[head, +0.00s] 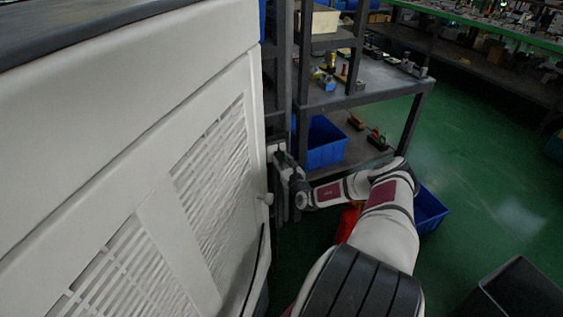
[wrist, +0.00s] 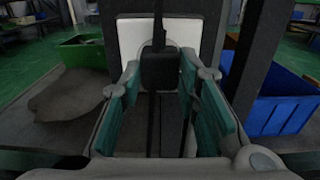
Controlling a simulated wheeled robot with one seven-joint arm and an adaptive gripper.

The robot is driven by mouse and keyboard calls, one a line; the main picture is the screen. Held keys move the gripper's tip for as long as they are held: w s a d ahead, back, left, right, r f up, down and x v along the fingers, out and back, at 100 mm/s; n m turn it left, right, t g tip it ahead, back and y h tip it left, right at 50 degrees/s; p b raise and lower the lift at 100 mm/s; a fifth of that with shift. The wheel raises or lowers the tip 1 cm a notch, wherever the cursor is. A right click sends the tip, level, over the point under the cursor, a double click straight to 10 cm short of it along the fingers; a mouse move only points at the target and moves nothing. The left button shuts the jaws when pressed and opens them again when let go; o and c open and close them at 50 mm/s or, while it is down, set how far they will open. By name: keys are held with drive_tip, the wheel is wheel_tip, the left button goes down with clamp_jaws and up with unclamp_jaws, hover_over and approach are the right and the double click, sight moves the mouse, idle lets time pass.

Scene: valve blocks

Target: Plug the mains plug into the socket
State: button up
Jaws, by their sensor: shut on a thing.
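The mains plug (wrist: 160,72) is a dark block between the teal finger pads of my gripper (wrist: 161,90), which is shut on it. Directly behind the plug in the wrist view is the white socket plate (wrist: 129,40), with a rounded recess partly hidden by the plug. I cannot tell whether the plug's pins touch or enter the socket. In the head view, my gripper (head: 284,165) is at the dark post, close to the small white socket plate (head: 277,147); the plug is too small and dark to make out there.
A large white vented cabinet (head: 150,150) stands close left of my gripper. A shelf rack (head: 385,82) with a blue bin (head: 322,143) is behind. The wrist view shows a green bin (wrist: 84,52) at left and a blue bin (wrist: 275,112) at right. Green floor (head: 480,150) is open at right.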

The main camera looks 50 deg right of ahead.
drive_tip(key=shift+w, duration=0.1)
drive_tip(key=o, duration=1.2)
drive_tip(key=shift+c, duration=0.2)
drive_tip(key=v, duration=1.2)
drive_tip(key=shift+f, duration=0.1)
